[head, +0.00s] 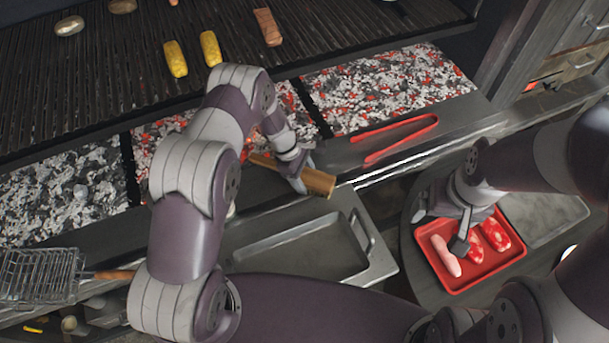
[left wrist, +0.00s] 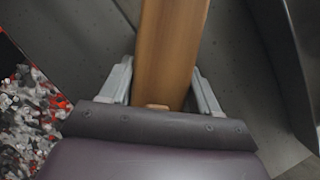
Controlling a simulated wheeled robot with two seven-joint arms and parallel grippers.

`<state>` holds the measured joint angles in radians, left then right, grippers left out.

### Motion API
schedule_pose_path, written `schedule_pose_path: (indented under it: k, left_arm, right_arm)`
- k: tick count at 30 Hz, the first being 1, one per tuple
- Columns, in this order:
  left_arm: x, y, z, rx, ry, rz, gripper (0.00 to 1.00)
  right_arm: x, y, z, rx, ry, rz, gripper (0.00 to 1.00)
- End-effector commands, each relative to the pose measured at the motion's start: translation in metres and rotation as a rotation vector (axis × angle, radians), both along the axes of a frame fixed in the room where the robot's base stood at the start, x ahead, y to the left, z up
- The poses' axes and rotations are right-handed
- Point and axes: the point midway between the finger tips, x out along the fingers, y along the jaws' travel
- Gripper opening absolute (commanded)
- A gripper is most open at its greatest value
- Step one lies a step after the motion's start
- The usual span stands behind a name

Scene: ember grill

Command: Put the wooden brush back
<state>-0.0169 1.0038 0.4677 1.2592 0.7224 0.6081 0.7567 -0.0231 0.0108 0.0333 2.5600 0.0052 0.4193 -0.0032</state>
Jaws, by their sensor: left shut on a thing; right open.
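The wooden brush (head: 318,181) is a brown wooden bar near the front ledge of the grill. My left gripper (head: 304,172) is shut on it, with the brush sticking out to both sides. In the left wrist view the brush's wooden body (left wrist: 172,50) runs up between the two fingers of my left gripper (left wrist: 165,85). Its far end is out of that view. My right gripper (head: 462,240) is open over a red tray (head: 480,284) at the right, close to the meat pieces there. Bristles are not visible.
A metal pan (head: 385,266) stands below the ledge. Red tongs (head: 398,142) lie on the ledge (head: 350,158) right of the brush. Glowing coals (head: 390,85) lie behind. A wire basket (head: 38,276) is at the lower left. Corn (head: 175,59) lies on the grate.

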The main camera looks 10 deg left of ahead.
Motion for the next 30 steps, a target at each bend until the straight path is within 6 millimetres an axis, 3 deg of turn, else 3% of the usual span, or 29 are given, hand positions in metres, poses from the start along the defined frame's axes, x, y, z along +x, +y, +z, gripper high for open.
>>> schedule_pose_path:
  k: [2,3,5,6,17,20,30]
  left_arm:
    - [0.000,0.000,-0.003,0.000,0.000,0.000,0.18]
    - [0.000,0.000,-0.002,0.000,-0.001,0.000,0.68]
    - [0.000,0.000,-0.001,0.000,0.000,0.000,0.88]
    - [0.000,0.000,-0.001,0.000,0.000,0.000,0.92]
    - [0.001,0.002,0.004,0.000,-0.002,0.001,0.92]
    - [0.003,0.009,0.018,0.000,-0.005,0.001,0.92]
    - [0.008,0.041,0.095,0.000,-0.004,0.002,0.92]
  right_arm:
    - [0.000,0.000,-0.003,0.000,0.000,0.000,0.87]
    - [0.000,0.000,-0.002,0.000,0.000,0.000,0.87]
    - [0.000,0.000,-0.001,0.000,0.000,0.000,0.87]
    - [0.000,0.000,-0.001,0.000,0.000,0.000,0.87]
    - [0.000,0.000,-0.004,0.000,0.000,0.000,0.87]
    - [0.000,0.000,-0.010,0.000,0.000,0.000,0.87]
    - [0.000,0.000,-0.029,0.000,0.000,0.000,0.87]
